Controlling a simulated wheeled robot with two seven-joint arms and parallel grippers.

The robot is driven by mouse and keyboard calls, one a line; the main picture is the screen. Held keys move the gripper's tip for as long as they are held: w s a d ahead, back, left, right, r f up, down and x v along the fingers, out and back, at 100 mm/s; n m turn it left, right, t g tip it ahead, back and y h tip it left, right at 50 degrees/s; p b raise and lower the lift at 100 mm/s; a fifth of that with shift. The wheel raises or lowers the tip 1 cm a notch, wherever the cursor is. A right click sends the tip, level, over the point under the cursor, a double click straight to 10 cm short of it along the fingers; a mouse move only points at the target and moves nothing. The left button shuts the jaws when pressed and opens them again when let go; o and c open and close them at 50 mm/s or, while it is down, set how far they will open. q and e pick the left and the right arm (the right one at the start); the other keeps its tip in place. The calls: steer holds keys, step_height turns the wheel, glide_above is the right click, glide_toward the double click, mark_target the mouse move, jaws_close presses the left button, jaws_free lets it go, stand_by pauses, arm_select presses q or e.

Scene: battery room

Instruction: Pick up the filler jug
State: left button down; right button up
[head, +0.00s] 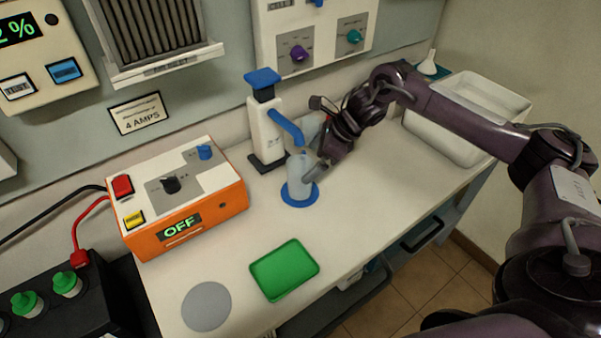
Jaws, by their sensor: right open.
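The filler jug (298,178) looks like a pale grey-blue, translucent vessel. It stands upright on a round blue pad (300,201) on the bench, just below the blue spout of a white dispenser (266,130). My right gripper (314,160) comes in from the right and is open, with its fingers close beside the jug. One grey finger overlaps the jug's right side in the picture. I cannot tell whether it touches. My left gripper is not in view.
An orange charger box (190,215) reading OFF stands left of the dispenser. A green tray (284,270) and a grey disc (206,306) lie toward the front edge. A white basin (455,140) and a funnel (428,65) are at the back right. The bench between jug and tray is clear.

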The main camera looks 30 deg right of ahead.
mark_target(306, 165)
steer(key=p+x, duration=0.1)
steer(key=x, duration=0.3)
steer(key=shift+d, duration=0.1)
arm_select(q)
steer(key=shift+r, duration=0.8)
arm_select(e)
steer(key=shift+r, duration=0.1)
steer(key=c, duration=0.8)
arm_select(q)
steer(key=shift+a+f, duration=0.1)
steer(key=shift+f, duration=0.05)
arm_select(e)
steer(key=shift+o, duration=0.2)
steer(key=shift+r, duration=0.15)
arm_select(q)
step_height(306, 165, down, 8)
steer(key=b, duration=0.8)
arm_select(e)
steer(key=s+d+r, duration=0.3)
steer(key=s+d, duration=0.7)
steer(key=d, duration=0.4)
steer(key=shift+s+d, duration=0.15)
steer(key=shift+s, duration=0.25)
steer(key=shift+r, duration=0.15)
steer(key=shift+c, duration=0.2)
